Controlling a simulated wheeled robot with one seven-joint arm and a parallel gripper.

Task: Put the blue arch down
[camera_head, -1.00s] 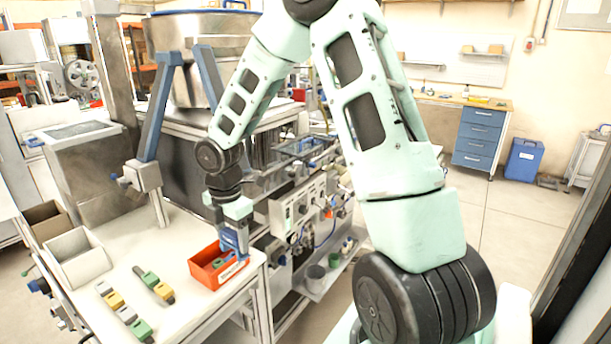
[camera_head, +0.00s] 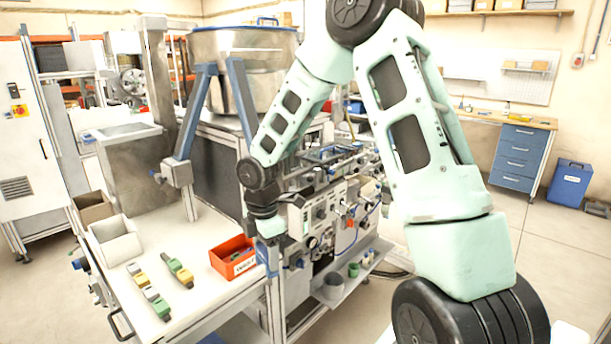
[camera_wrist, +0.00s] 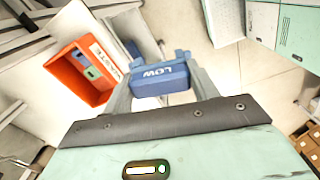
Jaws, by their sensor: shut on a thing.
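The blue arch (camera_wrist: 160,78), marked "LOW" in white, is between the two grey fingers of my gripper (camera_wrist: 161,92) in the wrist view. The fingers press on its two ends. In the head view, my gripper (camera_head: 268,250) hangs just right of the red bin, by the table's right edge. A bit of the blue arch (camera_head: 272,264) shows below it, partly hidden. In the wrist view, the arch is over the floor and the table edge, apart from the bin. I cannot tell its height from the head view.
Several green, yellow and grey blocks (camera_head: 160,307) lie on the white table (camera_head: 205,300). A machine panel (camera_head: 315,215) stands close to the right of my gripper. The table's front middle is clear.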

